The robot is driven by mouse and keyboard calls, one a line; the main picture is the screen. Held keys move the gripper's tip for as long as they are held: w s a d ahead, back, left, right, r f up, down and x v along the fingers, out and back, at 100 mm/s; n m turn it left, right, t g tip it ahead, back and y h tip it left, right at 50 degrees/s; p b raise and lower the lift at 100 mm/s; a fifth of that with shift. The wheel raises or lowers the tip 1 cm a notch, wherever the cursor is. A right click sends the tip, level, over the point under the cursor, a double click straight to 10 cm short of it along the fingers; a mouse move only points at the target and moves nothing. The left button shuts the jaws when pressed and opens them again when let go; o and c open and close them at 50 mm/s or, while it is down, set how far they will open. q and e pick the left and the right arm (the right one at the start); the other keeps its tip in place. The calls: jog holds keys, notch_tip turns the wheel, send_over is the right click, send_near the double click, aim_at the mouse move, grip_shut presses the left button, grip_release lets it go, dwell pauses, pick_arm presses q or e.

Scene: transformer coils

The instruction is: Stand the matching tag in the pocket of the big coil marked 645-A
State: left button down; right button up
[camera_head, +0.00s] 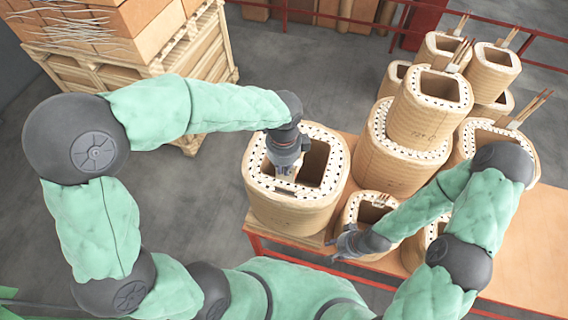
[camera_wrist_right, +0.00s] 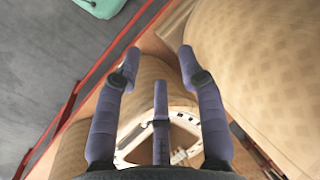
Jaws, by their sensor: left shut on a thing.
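The big coil (camera_head: 292,211) stands at the left end of the table, a tan wrapped body with a white dotted rim and a square opening. No marking can be read on the side of it that shows. My left gripper (camera_head: 286,165) points down over its opening and is shut on a small pale tag, mostly hidden by the fingers. Whether the tag touches the coil or its pocket cannot be told. My right gripper (camera_head: 345,243) is open and empty beside a small coil (camera_head: 352,215); its spread fingers show in the right wrist view (camera_wrist_right: 160,68).
Another big coil (camera_head: 376,165) carries a smaller coil (camera_head: 415,120) on top, with illegible dark lettering. More coils with upright leads (camera_head: 493,74) crowd behind. The table (camera_head: 535,235) is bare at the right. A pallet with boxes (camera_head: 130,50) stands at the back left.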

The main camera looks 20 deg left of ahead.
aim_at(284, 178)
pick_arm(q)
jog(key=shift+w+f+b, duration=0.15)
jog(key=shift+f+b, duration=0.25)
jog(key=shift+f, duration=0.3)
jog(key=shift+f+b, duration=2.25)
jog(key=shift+f, duration=0.45)
jog(key=shift+f+b, duration=1.45)
jog(key=shift+f, duration=0.75)
jog(key=c, duration=1.3)
grip_release()
notch_tip(284, 178, up, 12)
jog(key=shift+r, duration=0.1)
